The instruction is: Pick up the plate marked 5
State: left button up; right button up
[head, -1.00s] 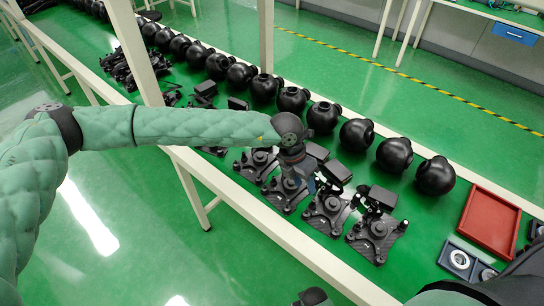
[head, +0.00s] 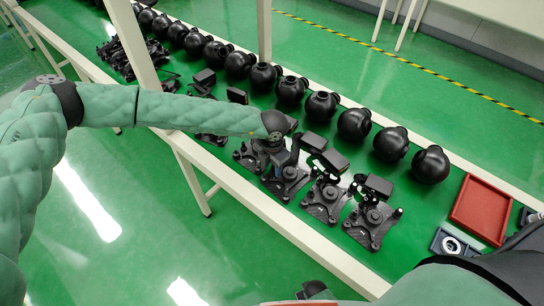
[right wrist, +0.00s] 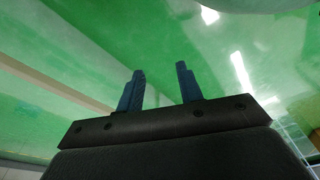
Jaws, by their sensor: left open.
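Several black square plates with round hubs and small camera-like parts stand in a row on the green table. The row's near end is a plate (head: 372,228), with a second plate (head: 324,207) and a third plate (head: 284,186) further left. The marks are too small to read, so I cannot tell which one is 5. My left gripper (head: 279,162) points down over the third plate, open, and partly hides it. I cannot tell whether its fingers touch the plate. My right gripper (right wrist: 160,90) shows two blue fingers apart, empty, over green floor.
A row of black round housings (head: 354,124) runs behind the plates. A red tray (head: 484,208) lies at the right, with a small dark box holding a ring (head: 451,245) in front. A white post (head: 264,35) rises at the table's far edge, another (head: 135,45) at the near edge.

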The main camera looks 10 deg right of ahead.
pick_arm(q)
jog(key=shift+f, duration=0.6)
pick_arm(e)
jog(key=shift+s+d+f, duration=0.2)
jog(key=shift+s+f, duration=0.05)
jog(key=shift+f, duration=0.3)
pick_arm(q)
grip_shut()
jog(key=shift+r+p, duration=0.8)
jog(key=shift+r, duration=3.75)
pick_arm(e)
jog(key=shift+r, duration=0.75)
jog(key=shift+f, duration=0.15)
